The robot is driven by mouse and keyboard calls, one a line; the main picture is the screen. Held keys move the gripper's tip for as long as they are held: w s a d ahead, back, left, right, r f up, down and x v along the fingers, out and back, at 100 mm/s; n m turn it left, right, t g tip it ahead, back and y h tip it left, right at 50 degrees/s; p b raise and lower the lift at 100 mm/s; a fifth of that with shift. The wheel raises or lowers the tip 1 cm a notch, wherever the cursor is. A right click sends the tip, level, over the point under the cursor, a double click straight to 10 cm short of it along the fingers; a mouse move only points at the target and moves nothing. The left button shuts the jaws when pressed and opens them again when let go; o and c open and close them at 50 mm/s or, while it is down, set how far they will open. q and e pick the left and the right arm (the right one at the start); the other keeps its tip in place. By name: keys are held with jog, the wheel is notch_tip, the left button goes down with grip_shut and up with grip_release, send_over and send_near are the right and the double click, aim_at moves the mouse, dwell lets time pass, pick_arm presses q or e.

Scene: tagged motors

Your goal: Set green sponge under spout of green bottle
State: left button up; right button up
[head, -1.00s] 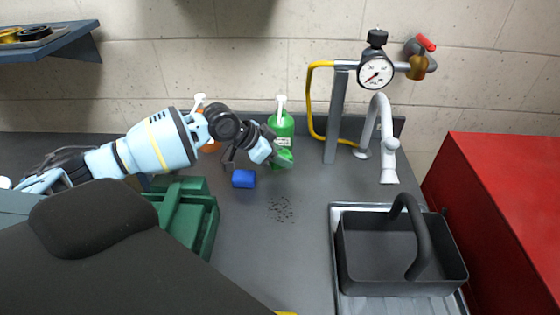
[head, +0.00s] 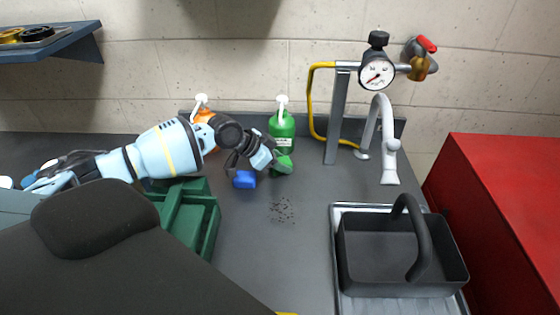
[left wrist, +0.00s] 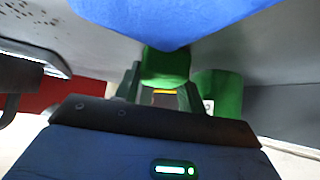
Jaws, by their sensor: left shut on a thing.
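The green bottle (head: 282,130) with a white pump top stands at the back of the counter; its green side also shows in the left wrist view (left wrist: 221,92). My left gripper (head: 273,163) is shut on the green sponge (head: 283,165), just in front of the bottle. In the left wrist view the green sponge (left wrist: 165,66) sits between the fingertips. I cannot tell whether the sponge touches the counter. My right gripper is not in view.
A blue sponge (head: 244,180) lies close beside the left gripper, and an orange bottle (head: 204,115) stands behind the arm. A green crate (head: 190,222) is at left. A faucet (head: 386,140) and a dark basket (head: 400,250) are at right.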

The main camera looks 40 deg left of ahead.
pick_arm(q)
jog(key=shift+f, duration=0.15)
jog(key=o, duration=1)
jog(key=shift+o, duration=0.2)
jog(key=shift+s+a+r, duration=0.1)
jog(key=shift+a+r, duration=0.05)
jog(key=shift+r, duration=0.2)
jog(key=v, duration=1.1)
jog(key=shift+s+a+r, duration=0.1)
jog(key=shift+s+r, duration=0.05)
jog(key=shift+s, duration=0.1)
